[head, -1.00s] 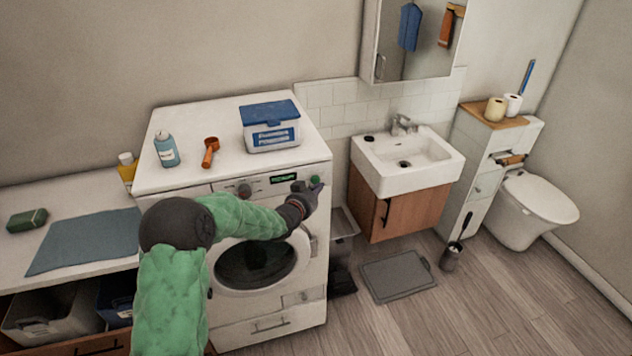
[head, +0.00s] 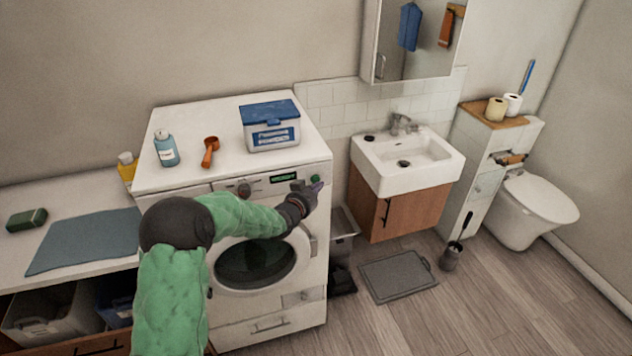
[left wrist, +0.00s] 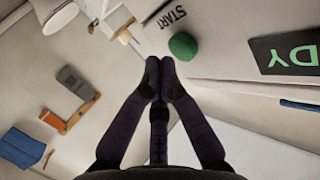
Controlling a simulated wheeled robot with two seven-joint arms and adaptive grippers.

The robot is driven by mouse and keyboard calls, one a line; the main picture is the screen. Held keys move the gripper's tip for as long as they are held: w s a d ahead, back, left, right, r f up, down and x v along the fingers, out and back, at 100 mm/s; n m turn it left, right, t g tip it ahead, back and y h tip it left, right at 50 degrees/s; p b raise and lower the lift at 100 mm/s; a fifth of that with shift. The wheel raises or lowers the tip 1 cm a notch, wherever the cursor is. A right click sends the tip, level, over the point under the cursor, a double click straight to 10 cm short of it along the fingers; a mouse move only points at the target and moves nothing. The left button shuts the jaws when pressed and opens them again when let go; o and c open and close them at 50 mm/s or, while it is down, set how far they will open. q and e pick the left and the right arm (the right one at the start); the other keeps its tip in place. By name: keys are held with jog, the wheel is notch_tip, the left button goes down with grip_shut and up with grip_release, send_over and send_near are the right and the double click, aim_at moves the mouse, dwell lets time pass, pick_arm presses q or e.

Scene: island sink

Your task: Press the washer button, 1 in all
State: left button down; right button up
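The white washer (head: 230,322) stands against the wall, with a green button (head: 315,180) at the upper right of its front panel. In the left wrist view the green button (left wrist: 183,46) sits beside the word START, next to a dark display with green letters (left wrist: 290,54). My left gripper (head: 318,187) is in front of the panel just below the button. In the left wrist view its two fingertips (left wrist: 160,82) are together with nothing between them, a little apart from the button in the picture. Whether they touch the panel I cannot tell. My right gripper does not show.
On the washer top are a blue bottle (head: 166,148), an orange scoop (head: 209,152) and a blue-lidded box (head: 270,128). A counter with a blue cloth (head: 85,240) is at the left. A sink (head: 408,160) stands to the right, with a mat (head: 398,276) on the floor.

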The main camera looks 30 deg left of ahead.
pick_arm(q)
jog(key=shift+w+a, duration=0.2)
jog(key=shift+w+a+b, duration=0.3)
jog(key=shift+w+a, duration=0.05)
jog(key=shift+a, duration=0.1)
dwell(1.1)
jog(key=shift+s+d, duration=0.1)
jog(key=shift+d, duration=0.05)
jog(key=shift+s+d+b, duration=0.45)
jog(key=shift+s+d, duration=0.1)
jog(key=shift+d, duration=0.05)
